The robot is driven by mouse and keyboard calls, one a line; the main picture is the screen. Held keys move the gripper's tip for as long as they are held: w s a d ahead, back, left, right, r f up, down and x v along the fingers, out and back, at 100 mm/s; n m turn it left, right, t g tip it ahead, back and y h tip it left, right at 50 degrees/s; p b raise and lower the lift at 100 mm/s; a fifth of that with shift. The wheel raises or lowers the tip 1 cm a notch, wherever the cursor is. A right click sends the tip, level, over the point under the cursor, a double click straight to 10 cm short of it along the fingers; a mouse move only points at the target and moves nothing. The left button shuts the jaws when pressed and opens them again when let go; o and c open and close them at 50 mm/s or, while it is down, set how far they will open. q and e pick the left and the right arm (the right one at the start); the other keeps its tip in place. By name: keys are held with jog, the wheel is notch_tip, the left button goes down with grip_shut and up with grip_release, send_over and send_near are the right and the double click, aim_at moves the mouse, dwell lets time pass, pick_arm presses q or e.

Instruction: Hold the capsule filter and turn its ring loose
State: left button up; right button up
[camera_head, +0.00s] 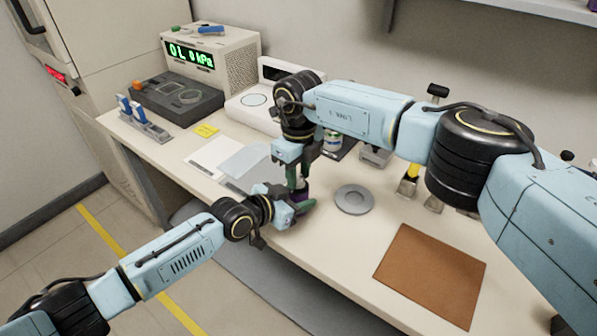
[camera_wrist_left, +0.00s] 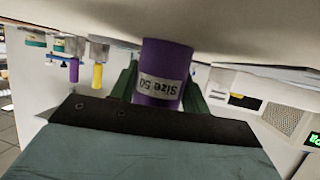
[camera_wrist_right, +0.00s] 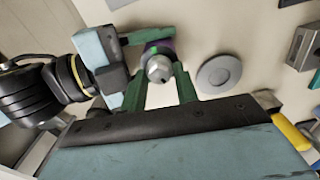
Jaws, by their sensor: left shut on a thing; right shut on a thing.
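The capsule filter (camera_wrist_left: 163,62) is a purple cylinder with a white "Size 50" label, upside down in the left wrist view. My left gripper (camera_head: 304,206) is shut around its purple body, low over the table's front part. In the right wrist view the filter's silver ring and top (camera_wrist_right: 158,67) face the camera. My right gripper (camera_head: 299,184) comes down from above, its green fingers shut on the ring at the top. In the head view the fingers hide most of the filter, and I cannot tell how far the ring is turned.
A grey round disc (camera_head: 354,199) lies just right of the grippers. A brown mat (camera_head: 430,273) lies at the front right. Yellow- and purple-handled tools (camera_wrist_left: 97,75) stand behind. A pressure display box (camera_head: 210,58), dark tray (camera_head: 176,98) and white device (camera_head: 250,108) fill the back left.

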aim_at(299, 176)
jog(key=n, duration=0.4)
jog(key=shift+d+f+n, duration=0.1)
jog(key=shift+f+n, duration=0.1)
jog(key=shift+n, duration=0.1)
jog(key=n, duration=0.4)
jog(key=shift+n, duration=0.3)
jog(key=o, duration=1)
jog(key=shift+r, duration=0.2)
pick_arm(q)
jog(key=o, duration=1.6)
jog(key=shift+c, duration=0.2)
pick_arm(e)
notch_tip(299, 176, up, 12)
jog(key=shift+f, duration=0.15)
